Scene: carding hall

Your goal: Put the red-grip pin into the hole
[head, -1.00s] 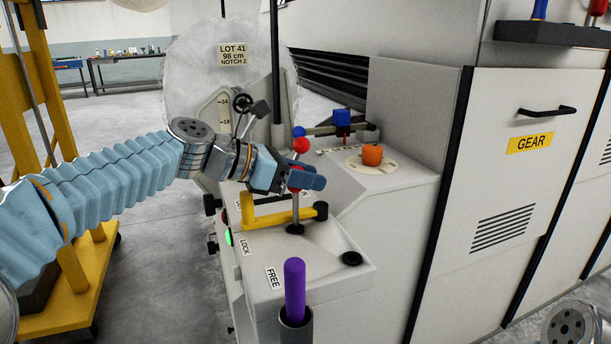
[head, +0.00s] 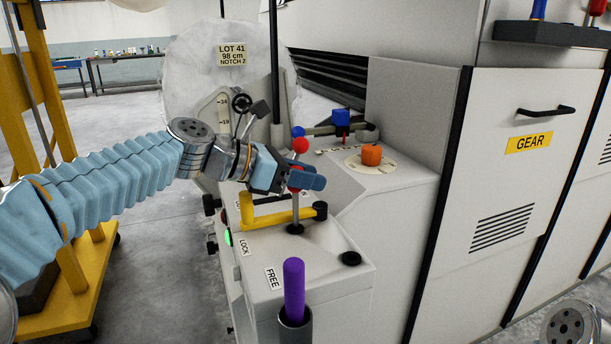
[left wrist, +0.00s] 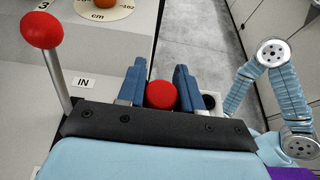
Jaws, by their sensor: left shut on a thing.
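The red-grip pin (head: 295,189) stands upright in the head view, its red grip between the fingers of my left gripper (head: 305,182). The gripper is shut on it. Its steel shaft runs down to a dark round collar (head: 295,229) on the pale machine top; how deep its tip sits is hidden. In the left wrist view the round red grip top (left wrist: 161,95) lies between the two blue fingers. An empty dark hole (head: 350,258) is nearer and to the right; a dark hole also shows beside the fingers in the wrist view (left wrist: 209,102). My right gripper is out of view.
A yellow handle (head: 272,217) crosses right beside the pin shaft. A red-ball lever (head: 301,145) stands just behind the gripper. A purple grip (head: 294,288) rises from a dark tube in front. An orange knob (head: 371,154) sits back right.

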